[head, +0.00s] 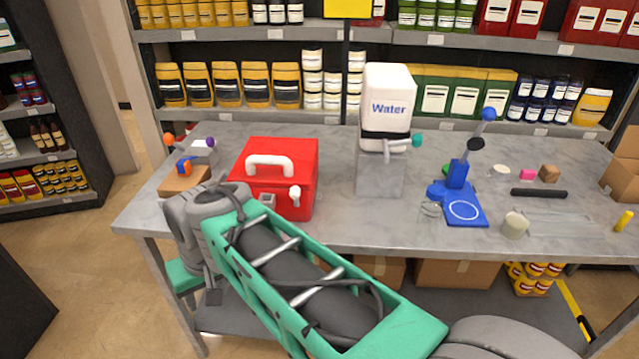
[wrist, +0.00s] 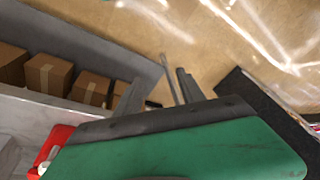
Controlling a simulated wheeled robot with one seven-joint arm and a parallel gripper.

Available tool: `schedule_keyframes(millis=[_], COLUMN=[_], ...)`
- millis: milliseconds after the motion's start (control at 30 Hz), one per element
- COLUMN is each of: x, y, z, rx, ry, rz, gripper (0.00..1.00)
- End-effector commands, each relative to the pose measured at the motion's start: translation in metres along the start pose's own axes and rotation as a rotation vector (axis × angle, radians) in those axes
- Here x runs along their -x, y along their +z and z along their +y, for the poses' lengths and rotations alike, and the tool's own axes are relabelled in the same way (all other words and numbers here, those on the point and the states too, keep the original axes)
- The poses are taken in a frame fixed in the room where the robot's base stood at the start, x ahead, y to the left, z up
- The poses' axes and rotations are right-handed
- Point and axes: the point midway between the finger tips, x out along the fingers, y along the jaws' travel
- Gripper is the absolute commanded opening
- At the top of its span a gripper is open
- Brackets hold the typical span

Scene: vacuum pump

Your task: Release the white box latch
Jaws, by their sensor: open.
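A red box (head: 275,175) with a white lid handle (head: 270,164) stands on the left half of the grey table. A white latch (head: 294,196) sits at the right of its front face, and a grey latch (head: 267,200) sits to its left, close to my arm. In the wrist view part of the red box (wrist: 58,140) shows at the lower left, with a white part beside it. My gripper (wrist: 157,93) is open and empty, apart from the box and pointing at the floor off the table's front. In the head view its fingers are mostly hidden by my arm.
The table (head: 340,225) also holds a white Water container (head: 387,95) on a grey block (head: 379,172), a blue stand (head: 462,205) and a wooden block (head: 184,181) near the left edge. Cardboard boxes (wrist: 92,88) sit under the table. Stocked shelves stand behind.

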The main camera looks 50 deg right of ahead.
Motion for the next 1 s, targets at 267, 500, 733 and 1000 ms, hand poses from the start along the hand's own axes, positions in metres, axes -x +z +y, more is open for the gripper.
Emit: schedule_keyframes(millis=[267,500,733,1000], x=[0.089,0.11,0.071,0.035], y=[-0.139,-0.134,-0.129,-0.128], z=[0.171,0.289,0.291,0.288], rx=[-0.656,-0.917,-0.927,-0.926], ry=[-0.048,-0.013,-0.012,-0.011], rz=[-0.074,-0.093,-0.093,-0.09], gripper=[0.46,0.46,0.46,0.46])
